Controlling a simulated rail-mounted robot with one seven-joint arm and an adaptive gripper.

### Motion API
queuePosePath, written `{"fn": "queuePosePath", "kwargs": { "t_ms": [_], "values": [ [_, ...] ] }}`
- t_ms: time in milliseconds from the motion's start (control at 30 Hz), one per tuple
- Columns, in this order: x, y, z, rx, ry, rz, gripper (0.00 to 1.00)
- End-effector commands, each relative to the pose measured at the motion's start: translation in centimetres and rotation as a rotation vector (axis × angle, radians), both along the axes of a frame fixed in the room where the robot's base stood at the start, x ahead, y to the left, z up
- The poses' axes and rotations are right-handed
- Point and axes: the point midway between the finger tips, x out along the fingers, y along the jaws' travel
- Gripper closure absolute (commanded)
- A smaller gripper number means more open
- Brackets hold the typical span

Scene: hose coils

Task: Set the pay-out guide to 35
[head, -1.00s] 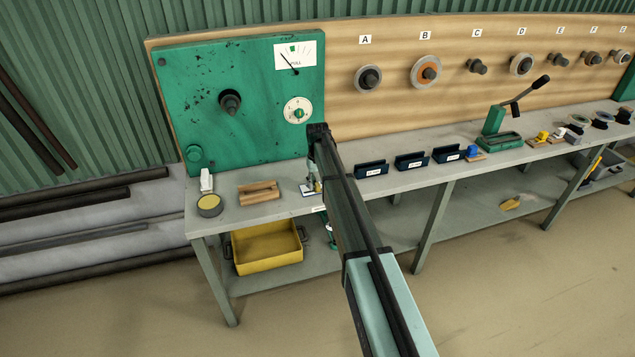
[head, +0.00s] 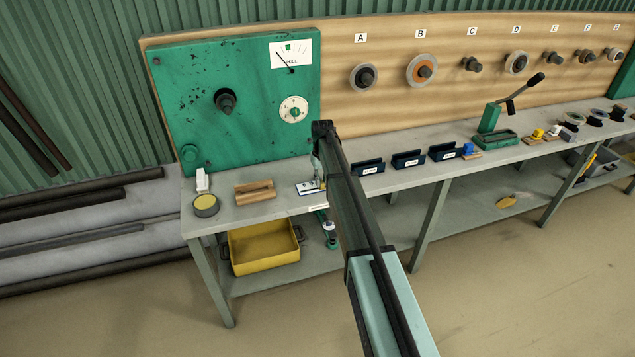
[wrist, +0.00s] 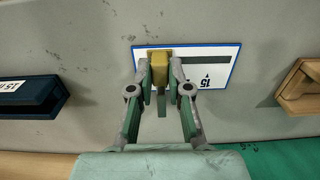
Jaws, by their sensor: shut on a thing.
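The pay-out guide is a white plate with a blue border (head: 309,188), flat on the bench below the green panel. In the wrist view the plate (wrist: 225,73) shows a dark slot and an upside-down "15" with a small arrow mark. A yellow block (wrist: 160,66) sits at the slot's left end in that view. My gripper (wrist: 160,85) is shut on this yellow block, one finger on each side. In the head view my gripper (head: 319,178) is over the right end of the plate, partly hidden by my arm. Other scale numbers are hidden or too small to read.
A wooden block (head: 255,192) lies left of the plate. Dark blue holders (head: 368,167) stand to its right. The green panel (head: 215,110) with a dial (head: 293,109) rises behind. A yellow tray (head: 264,250) sits on the lower shelf.

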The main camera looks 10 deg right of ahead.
Motion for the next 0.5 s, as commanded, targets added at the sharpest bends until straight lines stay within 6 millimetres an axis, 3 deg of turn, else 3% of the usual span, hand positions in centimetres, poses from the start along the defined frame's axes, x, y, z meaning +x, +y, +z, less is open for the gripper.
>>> {"fn": "queuePosePath", "kwargs": {
  "t_ms": [67,100,167,500],
  "values": [
    [0.04,-0.42,-0.02,-0.007,-0.001,-0.001,1.00],
    [0.04,-0.44,-0.01,-0.008,-0.001,-0.002,0.79],
    [0.04,-0.44,-0.01,-0.008,-0.001,-0.002,0.58],
    [0.03,-0.23,0.13,-0.005,-0.001,-0.001,0.57]
  ]
}}
